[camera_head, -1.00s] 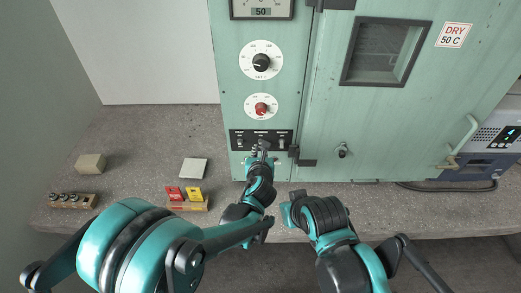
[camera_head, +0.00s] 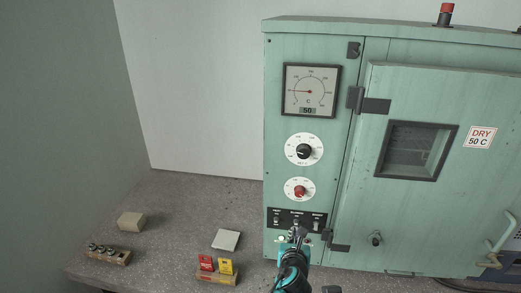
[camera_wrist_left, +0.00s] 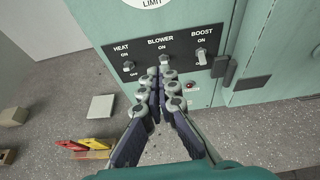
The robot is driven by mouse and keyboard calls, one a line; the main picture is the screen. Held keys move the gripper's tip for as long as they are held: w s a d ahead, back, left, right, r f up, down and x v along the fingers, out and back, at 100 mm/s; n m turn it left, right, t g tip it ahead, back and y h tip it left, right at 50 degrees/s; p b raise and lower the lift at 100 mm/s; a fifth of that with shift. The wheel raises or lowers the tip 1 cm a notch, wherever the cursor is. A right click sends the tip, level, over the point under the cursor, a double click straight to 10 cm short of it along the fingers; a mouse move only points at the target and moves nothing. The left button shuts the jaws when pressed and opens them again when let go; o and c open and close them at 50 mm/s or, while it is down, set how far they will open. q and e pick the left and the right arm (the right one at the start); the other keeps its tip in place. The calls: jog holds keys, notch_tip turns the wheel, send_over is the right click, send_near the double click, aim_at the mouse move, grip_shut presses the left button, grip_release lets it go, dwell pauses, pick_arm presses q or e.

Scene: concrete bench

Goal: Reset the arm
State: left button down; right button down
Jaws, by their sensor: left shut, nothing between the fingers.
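My left gripper (camera_head: 299,236) is shut and empty, its fingertips just in front of the lower edge of the black switch panel (camera_head: 278,212) on the green oven. In the left wrist view the shut fingers (camera_wrist_left: 165,76) reach up to the BLOWER switch (camera_wrist_left: 164,60) and partly cover it; I cannot tell whether they touch it. The HEAT switch (camera_wrist_left: 130,68) points down towards OFF. The BOOST switch (camera_wrist_left: 201,57) is clear of the fingers; its setting is hard to tell. My right gripper is not in view.
The green oven (camera_head: 350,220) has a gauge (camera_head: 311,91), a black-pointer dial (camera_head: 304,150) and a red dial (camera_head: 300,189). Left on the bench (camera_head: 170,215) lie a beige block (camera_head: 131,222), a white tile (camera_head: 226,240), red and yellow tags (camera_head: 216,266) and a peg rack (camera_head: 108,254).

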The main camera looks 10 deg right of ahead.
pick_arm(q)
jog(key=s+a+r+n+g+y+b, duration=0.1)
jog(key=s+a+n+y, duration=0.1)
jog(key=a+n, duration=0.8)
jog(key=s+a+r+n+g+y, duration=0.1)
jog(key=s+a+n+g+y, duration=0.15)
jog(key=a+n, duration=0.7)
jog(key=s+a+f+n+g+b, duration=0.1)
jog(key=s+a+f+n, duration=0.3)
jog(key=s+a+n, duration=1.1)
jog(key=s+n+g+h, duration=0.1)
jog(key=s+n, duration=0.1)
jog(key=n, duration=0.2)
jog(key=shift+s+b, duration=0.35)
jog(key=shift+b, duration=0.05)
jog(key=shift+a+g, duration=0.1)
jog(key=shift+g, duration=0.15)
